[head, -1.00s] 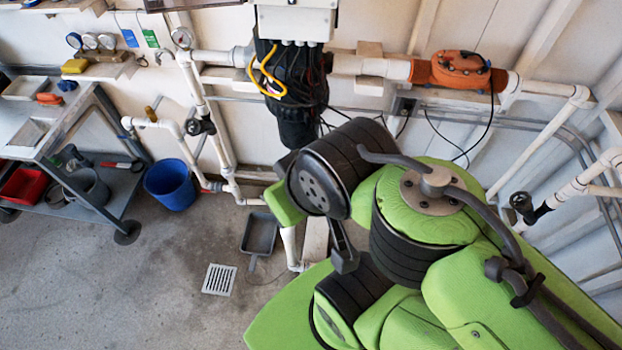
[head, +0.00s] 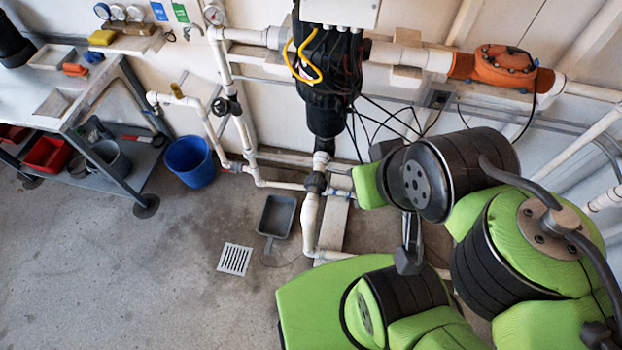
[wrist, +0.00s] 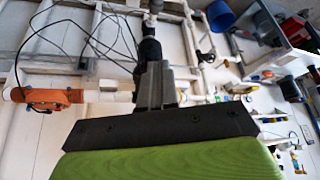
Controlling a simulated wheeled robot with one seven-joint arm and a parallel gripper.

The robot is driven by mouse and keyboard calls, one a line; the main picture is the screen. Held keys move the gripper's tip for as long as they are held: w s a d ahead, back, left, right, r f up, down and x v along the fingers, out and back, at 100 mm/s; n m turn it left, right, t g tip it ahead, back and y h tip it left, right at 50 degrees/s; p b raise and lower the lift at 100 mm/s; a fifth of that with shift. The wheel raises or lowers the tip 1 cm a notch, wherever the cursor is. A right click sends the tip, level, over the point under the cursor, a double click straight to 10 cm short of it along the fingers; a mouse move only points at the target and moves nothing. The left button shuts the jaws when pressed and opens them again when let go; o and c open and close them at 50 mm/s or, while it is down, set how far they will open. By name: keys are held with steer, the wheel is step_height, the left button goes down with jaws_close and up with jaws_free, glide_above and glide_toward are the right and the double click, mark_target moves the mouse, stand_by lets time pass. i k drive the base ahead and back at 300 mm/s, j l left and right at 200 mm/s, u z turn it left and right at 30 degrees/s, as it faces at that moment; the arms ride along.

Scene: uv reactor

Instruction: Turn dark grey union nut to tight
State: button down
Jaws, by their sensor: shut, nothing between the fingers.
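The dark grey union nut (head: 316,182) is the dark collar on the white pipe below the black reactor body (head: 327,75). It is in clear view in the head view. In the wrist view the scene is upside down, and a dark collar that looks like the nut (wrist: 155,6) shows at the top edge, beyond the reactor body (wrist: 150,48). My gripper (wrist: 155,75) is shut and empty, its grey fingers overlapping the reactor body in that picture. It is apart from the nut. In the head view my arm stands right of the nut, and I cannot make out the fingertips.
White pipes with a dark valve (head: 226,106) run left of the nut. A grey dustpan (head: 276,220) and blue bucket (head: 189,161) stand on the floor. Loose black cables hang right of the reactor. An orange unit (head: 504,67) sits on the pipe above my arm. Floor at front left is clear.

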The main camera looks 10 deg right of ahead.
mark_target(317, 181)
steer(key=i+j, duration=0.15)
steer(key=j, duration=0.15)
steer(key=i+j, duration=0.15)
steer(key=j, duration=0.2)
steer(key=i+j, duration=0.1)
steer(key=j, duration=0.2)
steer(key=i+j+u, duration=0.1)
steer(key=j, duration=0.25)
steer(key=i, duration=0.05)
